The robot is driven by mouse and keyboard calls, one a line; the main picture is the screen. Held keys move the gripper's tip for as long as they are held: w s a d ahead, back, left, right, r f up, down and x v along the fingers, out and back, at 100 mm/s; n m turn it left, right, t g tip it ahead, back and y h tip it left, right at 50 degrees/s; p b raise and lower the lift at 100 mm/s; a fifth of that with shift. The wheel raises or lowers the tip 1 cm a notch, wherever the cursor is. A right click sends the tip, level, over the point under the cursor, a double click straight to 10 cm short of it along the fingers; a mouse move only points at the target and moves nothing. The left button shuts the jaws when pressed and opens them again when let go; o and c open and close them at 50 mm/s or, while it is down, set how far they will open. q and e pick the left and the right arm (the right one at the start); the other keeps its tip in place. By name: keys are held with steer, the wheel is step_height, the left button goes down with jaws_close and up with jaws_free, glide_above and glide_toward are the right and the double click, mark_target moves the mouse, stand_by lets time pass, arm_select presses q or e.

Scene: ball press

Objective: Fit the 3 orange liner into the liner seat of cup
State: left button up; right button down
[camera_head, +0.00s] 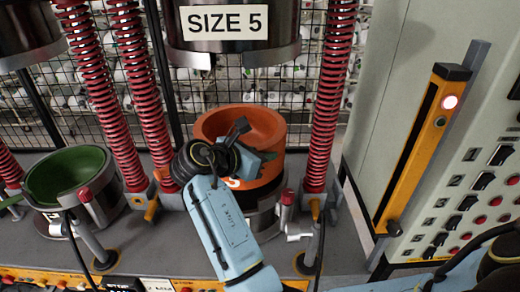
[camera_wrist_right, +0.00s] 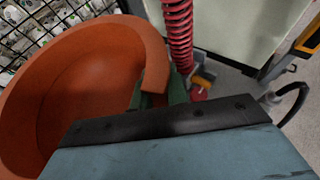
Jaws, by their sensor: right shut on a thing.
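The orange liner (camera_head: 262,118) is a round bowl in the middle of the head view, under the "SIZE 5" press head. A white mark on its front is mostly hidden by my right arm. It sits upright in or just over the dark metal cup (camera_head: 264,218); I cannot tell whether it is fully seated. My left gripper is not in view.
The "SIZE 5" press head (camera_head: 230,28) hangs above the liner. Red springs (camera_head: 333,95) stand on both sides. A green-lined cup (camera_head: 70,175) is at the left. A control cabinet (camera_head: 470,170) with an orange bar is at the right. A wire mesh is behind.

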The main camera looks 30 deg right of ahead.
steer(key=shift+r, duration=0.15)
steer(key=shift+p, duration=0.4)
steer(key=shift+a+f+p, duration=0.2)
steer(key=shift+f+p, duration=0.2)
steer(key=shift+p, duration=0.25)
steer(key=shift+f, duration=0.7)
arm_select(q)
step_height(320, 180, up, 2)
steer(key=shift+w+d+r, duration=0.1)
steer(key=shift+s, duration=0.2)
arm_select(e)
steer(key=shift+f, duration=0.2)
arm_select(q)
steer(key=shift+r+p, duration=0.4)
steer(key=shift+p, duration=0.05)
arm_select(e)
steer(key=shift+f, duration=1.45)
